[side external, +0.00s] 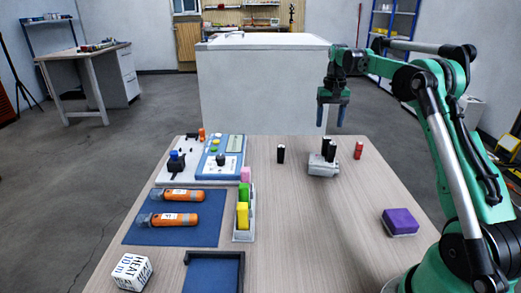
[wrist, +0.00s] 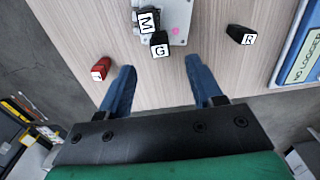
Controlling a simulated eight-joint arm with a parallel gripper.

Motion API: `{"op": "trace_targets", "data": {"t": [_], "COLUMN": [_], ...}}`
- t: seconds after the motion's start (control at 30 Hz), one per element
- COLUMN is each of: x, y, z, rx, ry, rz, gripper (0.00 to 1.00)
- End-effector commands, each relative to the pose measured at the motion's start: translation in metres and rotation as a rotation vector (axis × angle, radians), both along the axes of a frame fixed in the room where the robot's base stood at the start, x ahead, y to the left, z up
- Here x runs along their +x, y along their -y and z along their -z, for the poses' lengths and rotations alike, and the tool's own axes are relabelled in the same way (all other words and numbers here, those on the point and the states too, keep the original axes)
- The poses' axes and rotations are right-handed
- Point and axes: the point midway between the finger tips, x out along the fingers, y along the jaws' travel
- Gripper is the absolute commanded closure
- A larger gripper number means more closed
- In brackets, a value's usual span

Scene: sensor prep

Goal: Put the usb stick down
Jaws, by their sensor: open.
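Small upright sticks with lettered tops stand at the back of the table. In the wrist view, black sticks marked M (wrist: 148,20) and G (wrist: 159,46) are at a grey metal block (wrist: 177,22); whether they sit in it or beside it is unclear. A black stick marked R (wrist: 241,35) stands apart on the right, and a red stick (wrist: 101,69) on the left. I cannot tell which one is the usb stick. My gripper (side external: 333,108) hangs above the table's back, its blue fingers apart and nothing between them (wrist: 163,80).
A purple block (side external: 400,219) lies at the right. A rack (side external: 243,237) holds coloured blocks. Two orange tools (side external: 175,219) lie on a blue mat (side external: 137,235). A white labelled cube (side external: 131,272) stands at front left. The table's middle (side external: 315,225) is clear.

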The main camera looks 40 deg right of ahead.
Motion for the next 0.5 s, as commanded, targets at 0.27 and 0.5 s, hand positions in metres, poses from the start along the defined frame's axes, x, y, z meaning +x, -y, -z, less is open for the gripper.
{"op": "trace_targets", "data": {"t": [0.27, 0.5], "x": [0.000, 0.007], "y": [0.000, -0.027], "z": [-0.034, -0.052], "rx": [0.000, -0.029], "ry": [0.000, 0.039], "rz": [0.000, -0.068], "gripper": [0.41, 0.41]}}
